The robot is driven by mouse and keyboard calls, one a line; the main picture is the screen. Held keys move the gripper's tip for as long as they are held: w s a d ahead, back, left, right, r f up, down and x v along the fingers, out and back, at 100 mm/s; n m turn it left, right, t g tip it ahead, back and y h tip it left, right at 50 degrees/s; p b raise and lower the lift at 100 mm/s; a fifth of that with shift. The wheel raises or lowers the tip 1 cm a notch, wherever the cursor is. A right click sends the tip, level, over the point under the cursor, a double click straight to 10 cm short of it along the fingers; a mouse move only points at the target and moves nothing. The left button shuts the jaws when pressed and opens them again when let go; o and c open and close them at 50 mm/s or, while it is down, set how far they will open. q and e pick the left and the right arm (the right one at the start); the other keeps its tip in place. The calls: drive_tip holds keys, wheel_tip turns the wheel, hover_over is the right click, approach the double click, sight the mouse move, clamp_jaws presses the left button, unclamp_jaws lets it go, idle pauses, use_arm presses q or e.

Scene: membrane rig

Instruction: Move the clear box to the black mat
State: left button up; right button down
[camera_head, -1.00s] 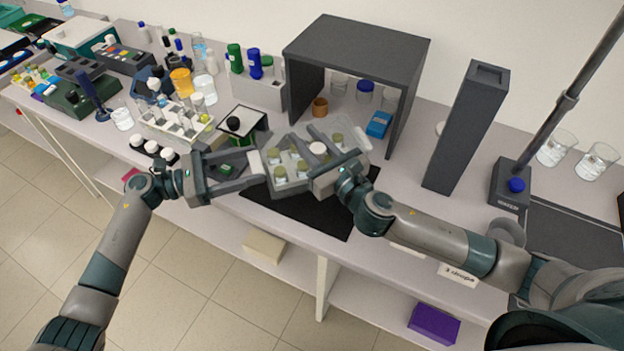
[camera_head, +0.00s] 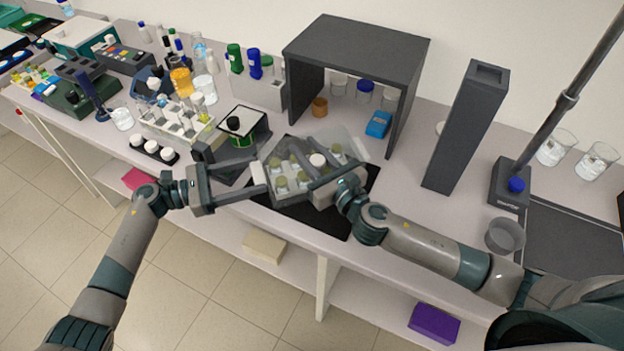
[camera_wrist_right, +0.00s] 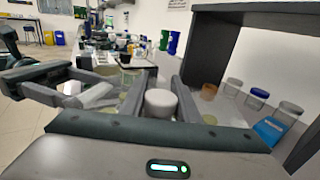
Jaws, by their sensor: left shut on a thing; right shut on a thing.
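The clear box (camera_head: 310,193) holds several small capped jars and is between my two grippers in the head view. The black mat (camera_head: 330,222) lies on the bench under and around it; I cannot tell whether the box touches the mat. My left gripper (camera_head: 258,178) is shut on the box's left side. My right gripper (camera_head: 316,172) is shut on its right side. In the right wrist view the right gripper's fingers (camera_wrist_right: 160,95) stand on either side of a white-capped jar (camera_wrist_right: 161,103). The box walls are hard to see there.
A dark open-fronted shelf (camera_head: 357,50) stands behind the box, with a blue box (camera_head: 378,124) and jars under it. A tall dark column (camera_head: 468,125) is to the right. A test-tube rack (camera_head: 178,125) and white-capped bottles (camera_head: 152,147) are to the left.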

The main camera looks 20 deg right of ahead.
use_arm(q)
drive_tip(key=o, duration=1.4)
drive_tip(key=shift+d, duration=0.1)
use_arm(e)
drive_tip(key=c, duration=1.4)
unclamp_jaws()
drive_tip(key=shift+o, duration=0.2)
use_arm(q)
drive_tip(key=a, duration=0.8)
drive_tip(key=s+a, duration=0.1)
drive_tip(key=a, duration=0.3)
use_arm(e)
drive_tip(key=v, duration=1.2)
use_arm(q)
drive_tip(key=shift+a, duration=0.1)
